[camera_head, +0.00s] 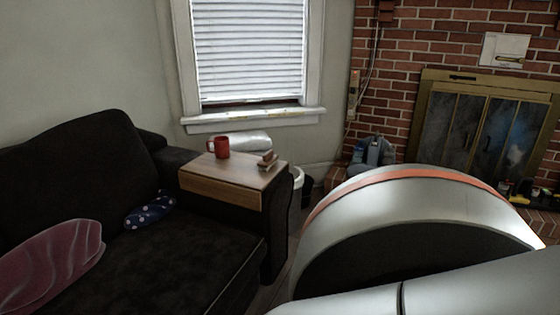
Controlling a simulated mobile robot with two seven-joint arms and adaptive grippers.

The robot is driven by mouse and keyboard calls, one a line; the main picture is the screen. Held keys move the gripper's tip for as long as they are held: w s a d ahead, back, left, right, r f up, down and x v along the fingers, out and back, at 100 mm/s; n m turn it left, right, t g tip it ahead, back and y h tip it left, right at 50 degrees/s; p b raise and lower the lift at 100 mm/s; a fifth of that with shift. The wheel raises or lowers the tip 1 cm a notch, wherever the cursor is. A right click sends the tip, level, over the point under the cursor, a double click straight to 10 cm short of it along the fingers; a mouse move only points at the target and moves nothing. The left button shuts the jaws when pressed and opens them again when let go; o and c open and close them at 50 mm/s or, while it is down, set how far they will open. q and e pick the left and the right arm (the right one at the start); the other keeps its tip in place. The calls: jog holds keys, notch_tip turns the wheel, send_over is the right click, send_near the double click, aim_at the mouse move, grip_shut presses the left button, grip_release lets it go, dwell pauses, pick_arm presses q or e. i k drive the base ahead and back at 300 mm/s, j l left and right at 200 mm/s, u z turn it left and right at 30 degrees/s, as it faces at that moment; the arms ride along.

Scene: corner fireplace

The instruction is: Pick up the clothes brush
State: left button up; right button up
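A small brown object that looks like the clothes brush (268,159) lies on a wooden armrest tray (222,186), near its right edge. It is small in the view, so its bristles cannot be made out clearly. A red mug (219,147) stands to its left on the same tray. A large white and dark part of my own arm with an orange stripe fills the lower right. Neither of my grippers shows.
The tray rests on the arm of a black sofa (140,246) holding a maroon cushion (52,262) and a dark blue patterned item (150,210). A white bin (298,186) stands behind the tray. A brick fireplace (487,125) is at right. Little floor shows.

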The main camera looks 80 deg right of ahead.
aim_at(268, 159)
jog(key=z, duration=2.15)
